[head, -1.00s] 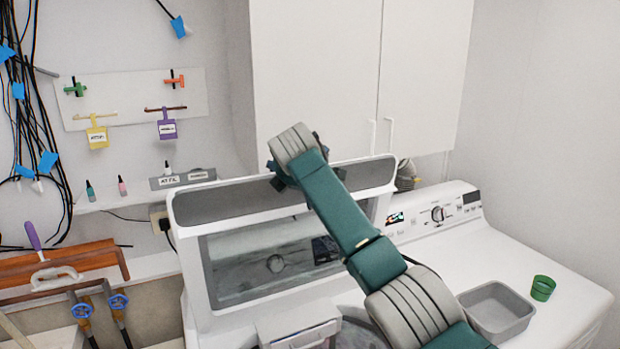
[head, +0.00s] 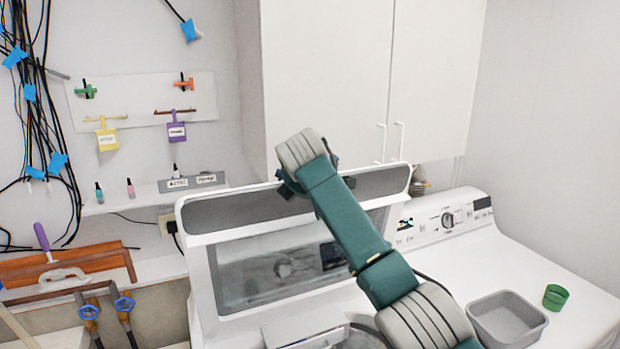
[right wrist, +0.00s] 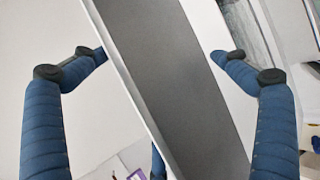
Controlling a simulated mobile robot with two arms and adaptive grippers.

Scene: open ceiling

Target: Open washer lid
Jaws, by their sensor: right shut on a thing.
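The washer lid (head: 240,212) stands raised and tilted back at the rear of the white washer in the head view. It has a grey top strip and a dark glass window (head: 285,265). My right arm reaches across from the lower right, and my right gripper (head: 290,186) is at the lid's top edge, partly hidden by its own wrist. In the right wrist view the lid's grey strip (right wrist: 170,70) runs between the two blue fingers of the right gripper (right wrist: 160,54), which is shut on it. My left gripper is not in view.
A control panel with a dial (head: 447,220) sits right of the lid. A grey bin (head: 507,318) and a green cup (head: 555,297) stand on the white top at right. White cabinets (head: 330,80) hang close above the lid. Pipes with blue valves (head: 124,304) are at left.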

